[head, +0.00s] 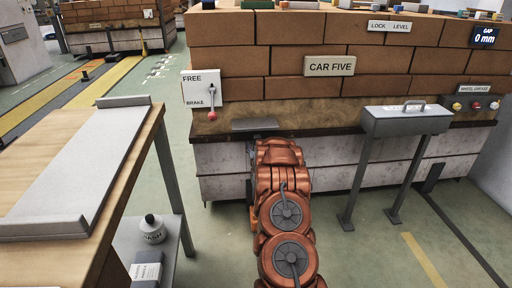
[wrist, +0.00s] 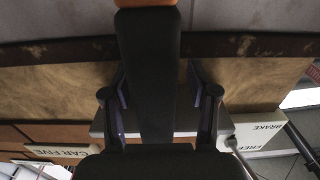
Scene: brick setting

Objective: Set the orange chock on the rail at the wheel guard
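I cannot pick out an orange chock for certain in either view. A sliver of orange (wrist: 146,3) shows at the top edge of the wrist view, too cut off to name. My gripper (wrist: 158,82) shows in the wrist view with its two fingers spread apart. A dark bar lies between them in the picture, and I see nothing clearly gripped. In the head view my arm hides the gripper, near a small grey ledge (head: 258,124) on the car's side. A dark rail strip (wrist: 245,45) crosses the wrist view. I cannot tell which part is the wheel guard.
A brake panel (head: 200,89) with a red-knobbed lever is left of the ledge. A grey box with a handle (head: 408,122) stands on legs at right. An empty grey tray (head: 70,175) lies on the left table. The gap display (head: 484,38) reads 0 mm.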

